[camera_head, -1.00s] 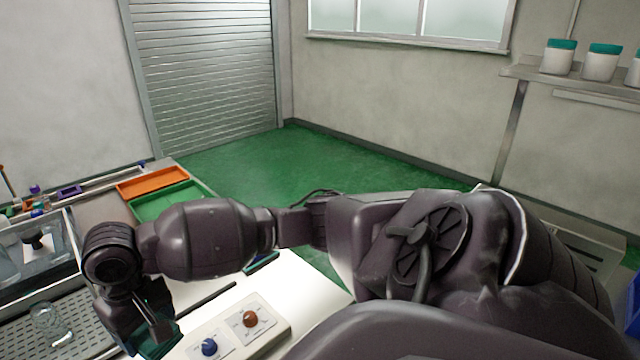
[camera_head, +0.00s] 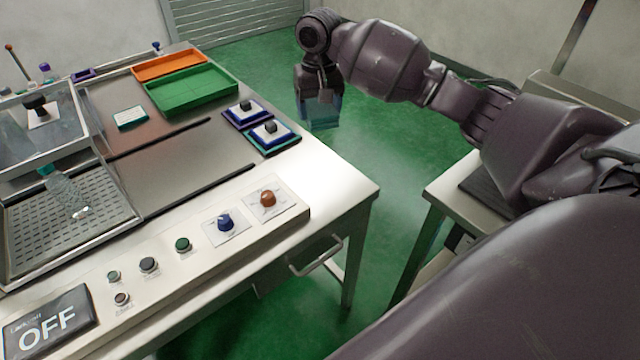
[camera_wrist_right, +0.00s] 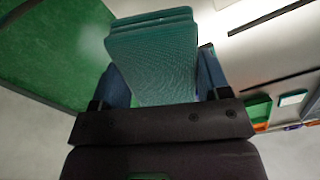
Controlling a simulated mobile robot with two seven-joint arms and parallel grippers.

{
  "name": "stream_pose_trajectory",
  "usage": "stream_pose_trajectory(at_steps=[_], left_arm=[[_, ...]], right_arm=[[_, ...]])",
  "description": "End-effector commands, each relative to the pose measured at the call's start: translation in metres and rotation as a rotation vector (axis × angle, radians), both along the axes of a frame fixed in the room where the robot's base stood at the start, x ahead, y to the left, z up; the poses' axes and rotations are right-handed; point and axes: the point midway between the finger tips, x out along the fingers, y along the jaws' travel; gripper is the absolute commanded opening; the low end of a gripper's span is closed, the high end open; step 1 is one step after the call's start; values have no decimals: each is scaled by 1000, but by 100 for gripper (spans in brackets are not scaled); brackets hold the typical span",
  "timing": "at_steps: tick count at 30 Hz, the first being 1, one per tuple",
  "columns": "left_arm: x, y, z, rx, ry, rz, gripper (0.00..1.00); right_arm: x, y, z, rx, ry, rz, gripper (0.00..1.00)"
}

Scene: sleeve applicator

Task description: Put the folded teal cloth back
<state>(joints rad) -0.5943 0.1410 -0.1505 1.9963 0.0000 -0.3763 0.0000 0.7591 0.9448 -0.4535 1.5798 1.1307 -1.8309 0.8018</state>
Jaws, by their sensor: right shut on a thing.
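My right gripper (camera_head: 320,88) is shut on the folded teal cloth (camera_head: 319,114). It holds the cloth in the air, just past the table's far right edge, with green floor behind it. In the right wrist view the cloth (camera_wrist_right: 152,60) shows as a thick stack of several layers sticking out between the two fingers (camera_wrist_right: 160,88). My left gripper is not in view.
The white table (camera_head: 345,185) carries an orange tray (camera_head: 170,64), a green tray (camera_head: 192,92), two knobbed blocks on coloured pads (camera_head: 268,132), and a row of knobs (camera_head: 225,222). A clear-walled enclosure (camera_head: 100,150) stands left. A second table (camera_head: 440,192) stands right, across a gap.

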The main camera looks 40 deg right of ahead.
Motion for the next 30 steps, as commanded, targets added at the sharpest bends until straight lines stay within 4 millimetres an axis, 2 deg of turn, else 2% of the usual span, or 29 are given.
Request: stream_pose_trajectory(at_steps=[5,15,21,25,30], left_arm=[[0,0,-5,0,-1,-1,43],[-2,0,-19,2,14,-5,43],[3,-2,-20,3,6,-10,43],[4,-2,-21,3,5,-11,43],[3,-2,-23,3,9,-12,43]], right_arm=[[5,-10,-15,5,6,-18,47],[4,-10,-88,6,9,-16,47],[4,-10,-127,5,8,-17,47],[4,-10,-141,5,6,-17,47],[4,-10,-148,4,3,-17,47]])
